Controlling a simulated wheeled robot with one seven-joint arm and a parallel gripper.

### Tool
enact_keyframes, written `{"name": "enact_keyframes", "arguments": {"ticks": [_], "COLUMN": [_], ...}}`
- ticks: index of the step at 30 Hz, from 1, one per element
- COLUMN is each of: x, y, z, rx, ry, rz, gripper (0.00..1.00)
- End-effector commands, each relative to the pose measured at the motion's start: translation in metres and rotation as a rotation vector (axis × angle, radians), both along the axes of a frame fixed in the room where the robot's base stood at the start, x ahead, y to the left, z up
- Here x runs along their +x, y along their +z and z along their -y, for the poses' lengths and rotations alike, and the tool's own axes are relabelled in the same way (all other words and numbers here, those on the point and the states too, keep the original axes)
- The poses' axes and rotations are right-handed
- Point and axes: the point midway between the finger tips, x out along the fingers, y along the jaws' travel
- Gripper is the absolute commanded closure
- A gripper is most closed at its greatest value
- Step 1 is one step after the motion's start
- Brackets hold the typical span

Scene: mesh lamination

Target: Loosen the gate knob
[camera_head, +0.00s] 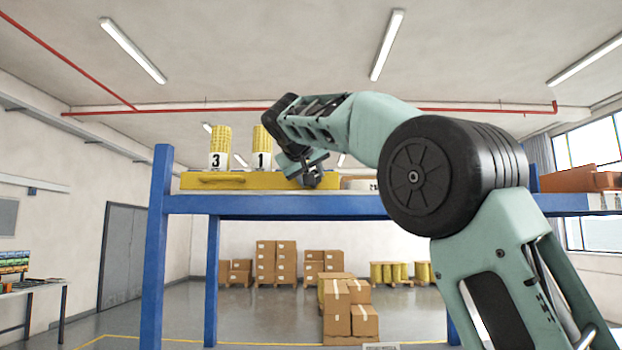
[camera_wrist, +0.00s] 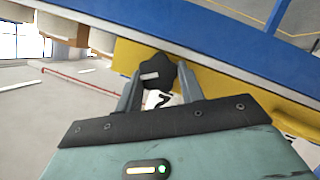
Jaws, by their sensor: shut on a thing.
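The gate knob (camera_wrist: 156,74) is a black lobed knob with a pale mark on its face, in front of a yellow panel. My gripper (camera_wrist: 158,88) has its two grey fingers on either side of the knob in the wrist view, shut on it. In the head view my gripper (camera_head: 313,178) is at the front of a yellow unit (camera_head: 235,181) on the blue rack. My wrist hides the knob there.
Yellow mesh rolls stand behind plates marked 3 (camera_head: 216,160) and 1 (camera_head: 262,160). The blue rack beam (camera_head: 270,206) runs below the yellow unit. Stacked cartons (camera_head: 350,310) stand on the floor beyond. An orange box (camera_head: 580,179) is at the right.

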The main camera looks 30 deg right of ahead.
Motion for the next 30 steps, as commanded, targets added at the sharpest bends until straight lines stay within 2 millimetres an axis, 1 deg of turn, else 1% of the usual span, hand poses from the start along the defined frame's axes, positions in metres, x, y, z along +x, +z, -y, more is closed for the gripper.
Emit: {"name": "enact_keyframes", "arguments": {"ticks": [1,21,30], "x": [0.0007,0.0028,0.0032], "y": [-0.0024,-0.0090,-0.0109], "z": [-0.0011,-0.0048,-0.0051], "rx": [-0.036,-0.559,-0.744], "ry": [0.001,0.002,0.002], "rz": [-0.024,-0.377,-0.502], "gripper": [0.85,0.85,0.85]}}
